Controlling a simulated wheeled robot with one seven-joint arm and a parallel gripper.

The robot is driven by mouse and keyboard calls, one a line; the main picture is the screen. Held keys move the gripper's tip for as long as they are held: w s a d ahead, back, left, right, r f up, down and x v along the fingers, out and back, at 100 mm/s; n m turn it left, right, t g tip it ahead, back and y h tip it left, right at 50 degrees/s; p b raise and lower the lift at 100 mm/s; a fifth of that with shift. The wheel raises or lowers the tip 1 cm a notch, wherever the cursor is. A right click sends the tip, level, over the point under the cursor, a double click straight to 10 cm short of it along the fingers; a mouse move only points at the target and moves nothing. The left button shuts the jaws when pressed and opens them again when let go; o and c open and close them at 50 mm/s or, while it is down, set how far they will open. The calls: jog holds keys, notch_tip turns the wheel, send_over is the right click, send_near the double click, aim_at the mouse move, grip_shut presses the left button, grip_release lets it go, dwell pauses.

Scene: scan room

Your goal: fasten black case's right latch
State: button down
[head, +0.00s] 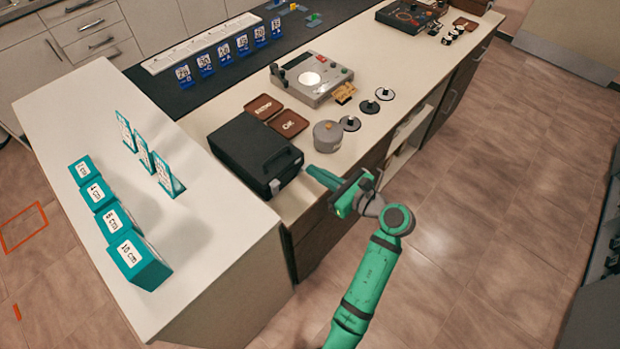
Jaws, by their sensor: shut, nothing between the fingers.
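The black case (240,143) lies with its lid down on the light counter, its front face turned toward my arm. A small pale latch (274,186) shows at the near-left end of that front face. The other end of the front, on the right in the picture, is small and dark, and I cannot make out a latch or its state there. My green gripper (312,172) is shut and empty. Its fingertips point at the right part of the case front, close to it; I cannot tell whether they touch.
A grey pot (327,136) stands just right of the case, and brown trays (288,123) lie behind it. A grey device (312,78) and black discs (369,107) are farther back. Teal boxes (137,261) and cards stand on the left counter. Open floor lies to the right.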

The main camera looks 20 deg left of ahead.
jog(key=shift+w+a+r, duration=0.15)
jog(key=shift+a+r, duration=0.25)
jog(key=shift+a, duration=0.05)
jog(key=s+d+r, duration=0.3)
jog(key=d+r, duration=0.3)
jog(key=r, duration=0.1)
jog(key=shift+d, duration=0.25)
jog(key=shift+w, duration=0.1)
